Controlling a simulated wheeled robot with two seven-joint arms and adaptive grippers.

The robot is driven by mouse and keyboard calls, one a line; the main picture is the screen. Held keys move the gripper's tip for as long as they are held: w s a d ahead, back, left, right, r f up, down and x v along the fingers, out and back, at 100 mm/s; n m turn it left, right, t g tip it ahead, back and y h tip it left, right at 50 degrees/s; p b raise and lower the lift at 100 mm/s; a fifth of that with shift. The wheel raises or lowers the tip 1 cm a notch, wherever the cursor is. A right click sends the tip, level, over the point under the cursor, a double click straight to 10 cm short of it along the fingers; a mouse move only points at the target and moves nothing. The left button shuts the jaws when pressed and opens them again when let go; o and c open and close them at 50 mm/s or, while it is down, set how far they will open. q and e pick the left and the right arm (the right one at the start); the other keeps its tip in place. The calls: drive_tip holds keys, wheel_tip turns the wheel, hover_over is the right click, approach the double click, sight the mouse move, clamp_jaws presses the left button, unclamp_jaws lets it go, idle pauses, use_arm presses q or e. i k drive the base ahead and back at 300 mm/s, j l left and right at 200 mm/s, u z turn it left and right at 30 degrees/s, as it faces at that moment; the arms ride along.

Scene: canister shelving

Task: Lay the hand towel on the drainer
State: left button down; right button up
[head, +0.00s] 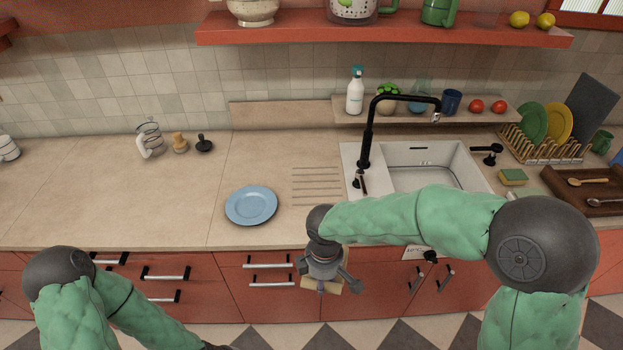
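A pale cloth-like piece with dark lettering (414,253) shows at the sink front, partly behind my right arm; I cannot tell if it is the hand towel. A grooved drainer area (318,185) is set in the counter left of the sink and is bare. My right gripper (330,286) points down in front of the drawers, below the counter edge. A small tan piece shows at its fingers; I cannot tell whether it is held. My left forearm runs along the bottom left, and its gripper is out of frame.
A blue plate (251,205) lies left of the grooves. A black tap (368,135) rises by the white sink (425,165). A wooden rack (535,146) holds green and yellow plates at right, near a sponge (513,177). The left counter is mostly clear.

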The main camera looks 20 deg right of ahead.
sight(313, 195)
drive_tip(key=i, duration=0.95)
